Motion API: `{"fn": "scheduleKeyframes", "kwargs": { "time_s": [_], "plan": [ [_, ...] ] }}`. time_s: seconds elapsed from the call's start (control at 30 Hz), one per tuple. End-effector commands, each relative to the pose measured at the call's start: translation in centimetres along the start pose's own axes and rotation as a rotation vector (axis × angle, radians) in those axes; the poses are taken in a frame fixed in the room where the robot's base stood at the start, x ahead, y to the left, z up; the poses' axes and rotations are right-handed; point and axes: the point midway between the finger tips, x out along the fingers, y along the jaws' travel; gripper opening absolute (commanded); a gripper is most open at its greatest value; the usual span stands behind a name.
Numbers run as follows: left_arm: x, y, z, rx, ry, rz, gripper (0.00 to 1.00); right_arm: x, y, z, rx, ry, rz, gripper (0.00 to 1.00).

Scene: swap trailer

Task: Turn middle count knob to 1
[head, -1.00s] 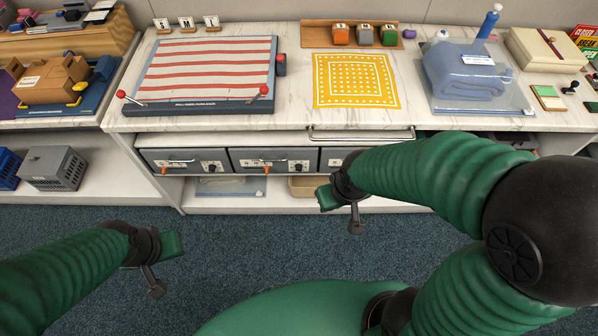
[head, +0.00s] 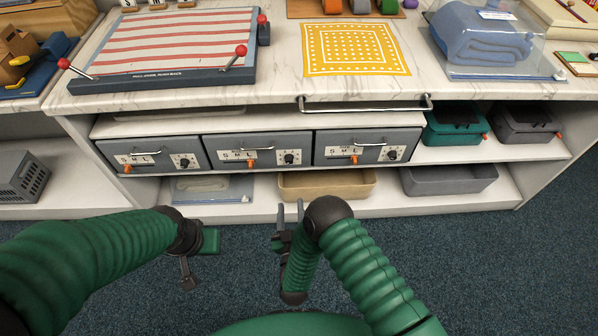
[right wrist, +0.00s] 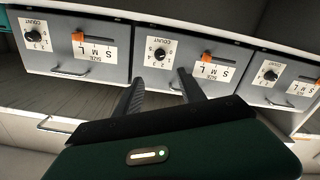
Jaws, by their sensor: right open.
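The middle drawer (head: 257,151) is grey, with a black round count knob (head: 292,157) on the right of its front and an orange size slider (head: 250,163) to the left. In the right wrist view the panel appears upside down, with the knob (right wrist: 160,54) ringed by small numbers; its exact setting is too small to tell. My right gripper (head: 290,208) is open and empty, in front of and below the middle drawer. In the wrist view its two fingers (right wrist: 158,90) point toward the knob without touching it. My left gripper (head: 203,241) is low at the left; its jaw opening is unclear.
Similar drawers stand on the left (head: 153,155) and right (head: 366,147), with handles jutting out. A metal rail (head: 365,109) runs along the counter edge above. A tan bin (head: 327,185) and grey bin (head: 449,180) sit on the lower shelf. The carpet in front is clear.

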Motion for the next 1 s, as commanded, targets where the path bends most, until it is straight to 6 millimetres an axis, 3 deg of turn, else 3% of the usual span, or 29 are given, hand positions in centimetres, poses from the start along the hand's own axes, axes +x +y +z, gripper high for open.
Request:
{"fn": "scheduleKeyframes", "kwargs": {
  "time_s": [0.6, 0.77, 1.0],
  "plan": [
    [4.5, 0.0, 1.1, 0.0, 0.0, 0.0, 0.0, 14.5, 0.1, 0.1, 0.004, 0.001, 0.002, 0.47],
    [4.8, 0.0, 1.1, 0.0, 0.0, 0.0, 0.0, 16.1, 0.1, -0.1, 0.002, 0.0, 0.0, 0.47],
    [4.8, 0.0, 1.1, 0.0, 0.0, 0.0, 0.0, 16.3, 0.2, -0.2, 0.002, -0.001, -0.001, 0.47]
  ]
}}
